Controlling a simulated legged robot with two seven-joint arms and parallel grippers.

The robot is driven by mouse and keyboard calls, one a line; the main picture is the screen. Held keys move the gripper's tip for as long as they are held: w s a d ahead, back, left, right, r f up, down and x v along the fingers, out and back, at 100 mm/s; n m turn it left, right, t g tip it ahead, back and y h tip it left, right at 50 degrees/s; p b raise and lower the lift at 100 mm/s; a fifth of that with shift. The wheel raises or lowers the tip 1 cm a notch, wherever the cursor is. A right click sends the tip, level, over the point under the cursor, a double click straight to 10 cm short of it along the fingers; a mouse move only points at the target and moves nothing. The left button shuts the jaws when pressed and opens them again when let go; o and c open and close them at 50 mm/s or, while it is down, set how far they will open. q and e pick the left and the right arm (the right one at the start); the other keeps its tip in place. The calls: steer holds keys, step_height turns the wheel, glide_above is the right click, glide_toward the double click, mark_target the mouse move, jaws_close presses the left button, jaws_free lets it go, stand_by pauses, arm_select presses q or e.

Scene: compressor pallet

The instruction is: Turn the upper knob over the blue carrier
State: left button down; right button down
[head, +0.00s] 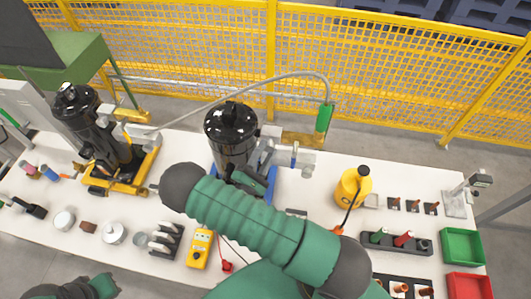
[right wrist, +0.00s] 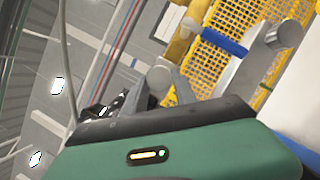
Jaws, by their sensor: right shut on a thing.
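A black cylinder (head: 230,130) stands in the blue carrier (head: 269,188) at the middle of the table. My right arm crosses in front, so the lower part of the carrier is hidden. My right gripper (head: 256,178) is beside the cylinder, partly covered by my arm. In the right wrist view its fingers (right wrist: 157,92) are closed on both sides of a round grey knob (right wrist: 158,77). The knob's far side is hidden. In the head view this knob cannot be made out. Only part of my left arm shows at the bottom left; its gripper is not seen.
A blue-handled valve (right wrist: 218,38) is close by in the right wrist view. A second black cylinder (head: 85,120) in a yellow carrier (head: 128,186) stands left. A yellow bottle (head: 350,190), a yellow meter (head: 199,248) and green (head: 462,245) and red (head: 468,284) trays are around.

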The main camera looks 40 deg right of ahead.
steer(key=shift+f+n+t, duration=0.25)
steer(key=shift+n+t, duration=0.15)
steer(key=shift+n, duration=0.2)
steer(key=c, duration=1.2)
jaws_free()
steer(key=shift+o, duration=1)
steer(key=shift+w+r, duration=0.1)
